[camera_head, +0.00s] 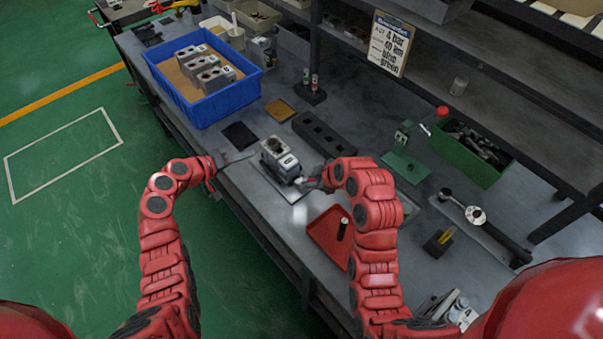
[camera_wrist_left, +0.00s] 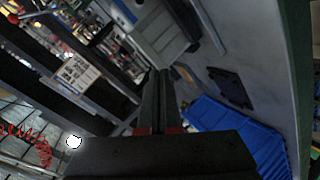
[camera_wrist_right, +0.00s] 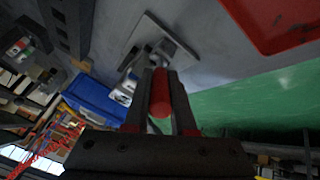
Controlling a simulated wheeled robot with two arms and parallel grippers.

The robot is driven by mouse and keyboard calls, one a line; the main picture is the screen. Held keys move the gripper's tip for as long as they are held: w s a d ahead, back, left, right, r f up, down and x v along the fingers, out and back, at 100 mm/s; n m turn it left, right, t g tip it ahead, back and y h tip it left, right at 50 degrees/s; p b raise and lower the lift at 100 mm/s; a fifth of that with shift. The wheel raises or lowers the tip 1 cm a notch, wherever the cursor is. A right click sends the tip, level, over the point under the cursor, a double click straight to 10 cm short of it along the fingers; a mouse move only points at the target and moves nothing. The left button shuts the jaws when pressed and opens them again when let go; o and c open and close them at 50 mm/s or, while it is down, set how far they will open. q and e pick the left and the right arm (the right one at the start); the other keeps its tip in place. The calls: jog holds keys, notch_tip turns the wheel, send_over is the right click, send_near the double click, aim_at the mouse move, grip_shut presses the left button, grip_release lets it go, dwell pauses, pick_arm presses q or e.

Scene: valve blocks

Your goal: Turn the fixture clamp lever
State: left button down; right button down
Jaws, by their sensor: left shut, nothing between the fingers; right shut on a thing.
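The fixture holds a grey valve block (camera_head: 279,156) on a light plate (camera_head: 262,181) near the bench's front edge. The plate also shows in the right wrist view (camera_wrist_right: 144,36). My right gripper (camera_head: 306,185) is at the right side of the fixture. In the right wrist view its fingers (camera_wrist_right: 160,88) are shut on a red clamp lever handle (camera_wrist_right: 160,97), which lies between them. In the head view the lever is mostly hidden by the gripper. My left gripper (camera_head: 240,159) is shut and empty, left of the fixture. Its closed fingers show in the left wrist view (camera_wrist_left: 160,80).
A blue crate (camera_head: 211,114) with several valve blocks stands behind left. A dark slotted holder (camera_head: 324,135) is behind the fixture. A red tray (camera_head: 325,236) lies to the right, near my right arm. A green stand with a red-knobbed lever (camera_head: 404,165) is farther right.

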pick_arm(q)
jog(key=s+d+r+m+g+h, duration=0.4)
jog(key=s+r+m+g, duration=0.15)
jog(key=s+r, duration=0.25)
pick_arm(e)
jog(key=shift+f, duration=0.1)
jog(key=shift+s, duration=0.1)
pick_arm(q)
jog(key=s+d+f, duration=0.1)
jog(key=d+f, duration=0.5)
jog(key=d, duration=0.6)
jog(key=shift+s+g, duration=0.25)
jog(key=shift+g, duration=0.2)
